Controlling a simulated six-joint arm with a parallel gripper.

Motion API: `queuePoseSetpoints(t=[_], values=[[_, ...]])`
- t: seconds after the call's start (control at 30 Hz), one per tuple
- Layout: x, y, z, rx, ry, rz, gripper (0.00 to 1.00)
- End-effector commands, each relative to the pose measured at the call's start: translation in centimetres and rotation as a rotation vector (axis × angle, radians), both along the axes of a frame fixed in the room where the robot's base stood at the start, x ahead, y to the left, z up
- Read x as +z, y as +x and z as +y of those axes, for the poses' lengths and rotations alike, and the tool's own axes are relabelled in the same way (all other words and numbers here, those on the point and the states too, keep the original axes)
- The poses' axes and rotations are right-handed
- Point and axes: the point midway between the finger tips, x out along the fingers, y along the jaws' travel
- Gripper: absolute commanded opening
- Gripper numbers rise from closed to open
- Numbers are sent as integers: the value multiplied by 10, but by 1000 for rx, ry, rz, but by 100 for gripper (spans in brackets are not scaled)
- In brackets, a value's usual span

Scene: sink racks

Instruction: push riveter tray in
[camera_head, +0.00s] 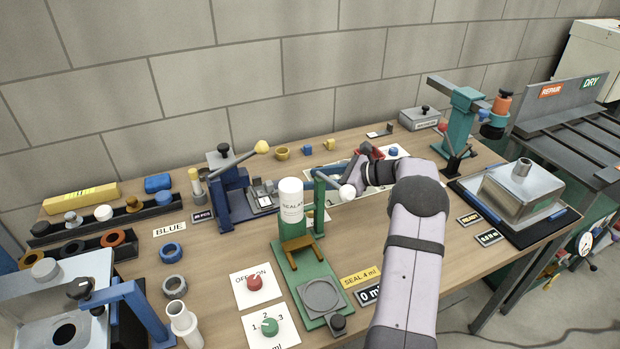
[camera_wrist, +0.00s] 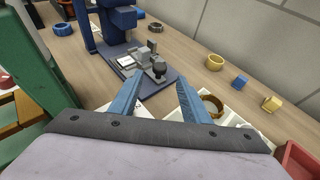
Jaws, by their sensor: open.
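The blue riveter (camera_head: 232,195) stands left of centre on the bench, with a yellow-knobbed lever; it also shows at the top of the wrist view (camera_wrist: 112,22). Its grey metal tray (camera_head: 262,196) sits on the blue base plate, out in front of the upright frame. In the wrist view the tray (camera_wrist: 135,60) has a dark knob (camera_wrist: 158,68) on the end facing me. My gripper (camera_wrist: 160,92) is open and empty, with its blue fingers spread either side of the base plate's near end in the picture. In the head view my gripper (camera_head: 357,172) is partly hidden, to the right of the tray.
A green sealant stand (camera_head: 300,240) with a white bottle (camera_head: 291,199) and a white-knobbed lever stands between the riveter and my arm, nearer the front. A brown ring (camera_wrist: 213,104) lies by the right finger. Yellow and blue small parts lie behind.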

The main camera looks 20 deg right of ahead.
Motion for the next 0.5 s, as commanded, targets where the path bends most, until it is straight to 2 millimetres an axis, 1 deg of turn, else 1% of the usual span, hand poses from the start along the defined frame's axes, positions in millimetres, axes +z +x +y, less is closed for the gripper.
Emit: queuePoseSetpoints(t=[0.03,0.13,0.37,0.5], values=[[4,0,1,0,2,2,43],[6,1,1,0,2,2,43],[0,2,2,0,0,0,43],[-2,6,7,2,1,1,43]])
